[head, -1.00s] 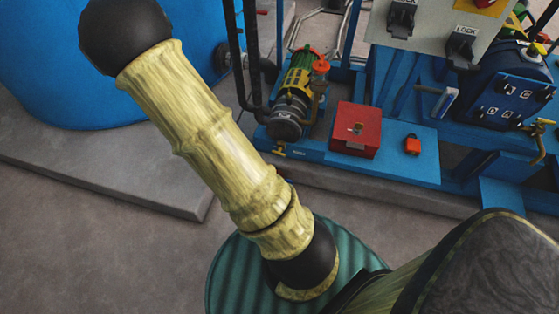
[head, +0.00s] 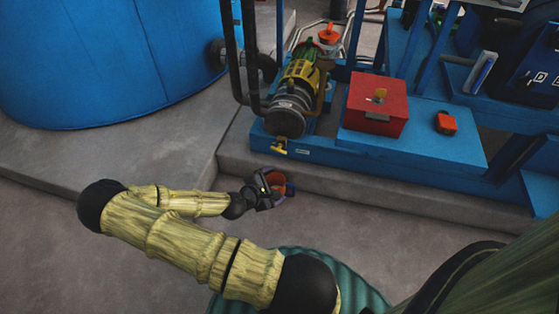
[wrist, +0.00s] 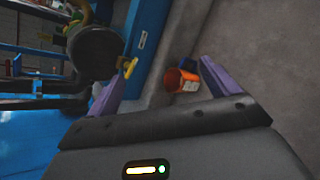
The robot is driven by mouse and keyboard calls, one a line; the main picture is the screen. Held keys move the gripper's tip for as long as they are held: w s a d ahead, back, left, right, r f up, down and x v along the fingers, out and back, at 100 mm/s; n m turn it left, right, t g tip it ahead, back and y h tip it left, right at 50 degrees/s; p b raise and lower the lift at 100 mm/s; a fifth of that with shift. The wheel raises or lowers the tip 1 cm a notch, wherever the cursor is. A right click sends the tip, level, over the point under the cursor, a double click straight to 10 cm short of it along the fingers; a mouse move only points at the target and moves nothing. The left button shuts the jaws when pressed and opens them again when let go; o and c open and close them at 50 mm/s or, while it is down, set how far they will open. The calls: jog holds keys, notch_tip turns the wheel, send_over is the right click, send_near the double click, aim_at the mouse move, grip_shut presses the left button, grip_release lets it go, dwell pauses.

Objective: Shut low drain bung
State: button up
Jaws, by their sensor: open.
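The low drain has a small yellow handle (head: 279,147) under the front of the pump, at the edge of the blue skid. In the wrist view the yellow handle (wrist: 130,66) shows close to the tip of my left-hand finger; I cannot tell whether they touch. My gripper (head: 276,188) is low, just in front of the skid and below the handle in the picture. Its two purple fingers are spread in the wrist view (wrist: 162,64), with nothing held between them. The handle's exact turn is too small to tell.
The concrete step (head: 400,195) and blue skid edge are close. A red box (head: 375,105) sits on the skid. A blue tank (head: 110,60) stands left.

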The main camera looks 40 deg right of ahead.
jog(key=w+d+f+n+t+h+b, duration=0.3)
jog(key=w+f+n+t+b, duration=0.4)
jog(key=b, duration=0.6)
jog(key=f+n, duration=0.2)
jog(key=n, duration=0.1)
jog(key=shift+t, duration=0.4)
jog(key=shift+w, duration=0.1)
